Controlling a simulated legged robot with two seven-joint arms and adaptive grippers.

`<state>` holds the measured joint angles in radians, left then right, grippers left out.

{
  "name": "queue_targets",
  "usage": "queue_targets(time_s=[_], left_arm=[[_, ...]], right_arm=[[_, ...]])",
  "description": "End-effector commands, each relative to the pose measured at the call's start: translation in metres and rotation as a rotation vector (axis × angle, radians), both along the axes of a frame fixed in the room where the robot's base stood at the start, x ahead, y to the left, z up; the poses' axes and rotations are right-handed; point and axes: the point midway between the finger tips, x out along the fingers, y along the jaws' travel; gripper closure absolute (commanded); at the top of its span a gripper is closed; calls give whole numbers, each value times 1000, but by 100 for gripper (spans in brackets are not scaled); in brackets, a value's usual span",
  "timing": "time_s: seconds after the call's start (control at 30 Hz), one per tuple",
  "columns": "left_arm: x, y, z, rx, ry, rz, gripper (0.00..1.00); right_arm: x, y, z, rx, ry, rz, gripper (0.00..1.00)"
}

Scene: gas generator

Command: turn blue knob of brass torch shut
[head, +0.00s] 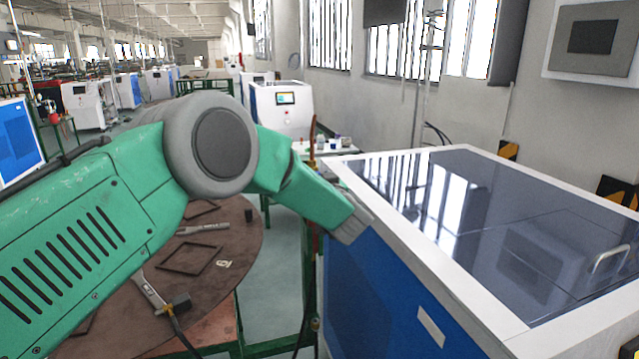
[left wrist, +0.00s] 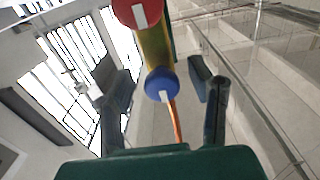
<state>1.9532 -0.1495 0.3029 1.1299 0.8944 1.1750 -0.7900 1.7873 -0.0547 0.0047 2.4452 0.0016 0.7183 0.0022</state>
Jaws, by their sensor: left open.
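In the left wrist view, the blue knob (left wrist: 160,82) with a white mark sits at the lower end of the brass torch body (left wrist: 154,48). A red knob (left wrist: 138,12), also with a white mark, is at the top edge. An orange hose (left wrist: 175,122) runs down from beside the blue knob. My left gripper (left wrist: 155,78) is open, with one finger on each side of the blue knob and a visible gap to both. In the head view my green left arm reaches to the blue cabinet's near left corner; the knob is not visible there. My right gripper is not in view.
A blue and white cabinet (head: 470,165) with a dark glossy top and a handle fills the right side. A round brown table (head: 235,250) with a hammer (head: 160,298) and flat frames lies under my left arm. A small table with bottles stands behind.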

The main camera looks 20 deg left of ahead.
Motion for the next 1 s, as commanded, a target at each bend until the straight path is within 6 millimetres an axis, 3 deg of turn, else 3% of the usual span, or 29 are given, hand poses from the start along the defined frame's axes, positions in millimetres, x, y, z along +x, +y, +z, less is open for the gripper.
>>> queue_targets(time_s=[0.17,0.6,1.0], left_arm=[[-15,-12,0,0,1,-3,52],[-85,-59,-2,1,4,-2,52],[-97,-66,-3,-1,3,0,52]], right_arm=[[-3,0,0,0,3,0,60],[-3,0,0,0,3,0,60],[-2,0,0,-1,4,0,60]])
